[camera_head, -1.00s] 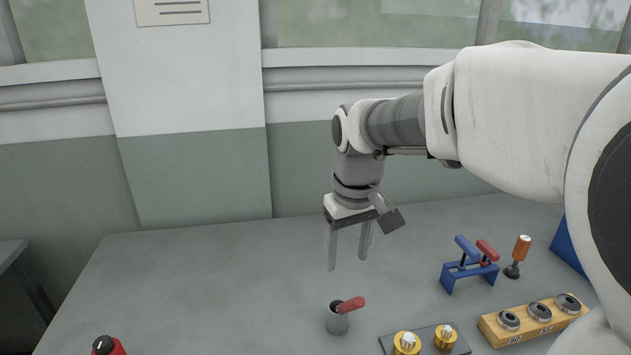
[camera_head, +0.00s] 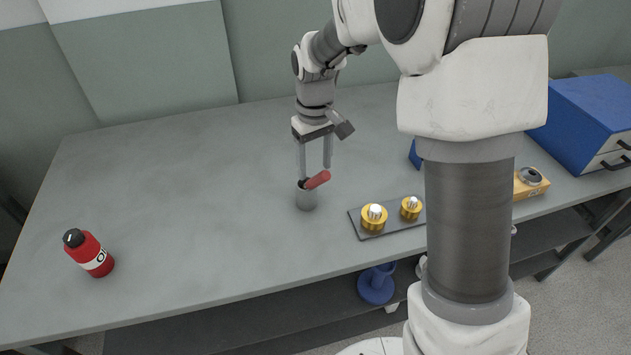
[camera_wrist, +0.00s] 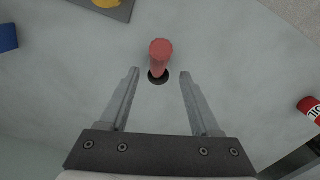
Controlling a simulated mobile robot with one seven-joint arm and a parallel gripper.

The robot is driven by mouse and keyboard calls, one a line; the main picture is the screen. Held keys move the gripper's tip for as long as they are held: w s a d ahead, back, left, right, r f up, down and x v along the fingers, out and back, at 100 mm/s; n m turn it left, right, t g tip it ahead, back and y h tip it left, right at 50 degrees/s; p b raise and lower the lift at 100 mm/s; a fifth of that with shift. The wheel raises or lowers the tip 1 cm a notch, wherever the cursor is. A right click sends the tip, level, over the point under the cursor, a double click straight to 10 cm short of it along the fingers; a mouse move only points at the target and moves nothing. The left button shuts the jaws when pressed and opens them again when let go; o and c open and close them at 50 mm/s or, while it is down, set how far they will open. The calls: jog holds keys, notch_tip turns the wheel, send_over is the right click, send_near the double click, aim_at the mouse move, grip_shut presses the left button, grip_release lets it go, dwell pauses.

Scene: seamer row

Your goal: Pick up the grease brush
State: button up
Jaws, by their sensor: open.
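A dark plate (camera_head: 373,235) with two yellow-and-silver parts lies right of the cup. A red oil bottle (camera_head: 91,254) stands at the bench's left front.

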aim_at(316, 190)
notch_tip(316, 190, down, 8)
jog(key=shift+d+f, duration=0.15)
jog(key=shift+f, duration=0.1)
grip_shut()
dwell(0.5)
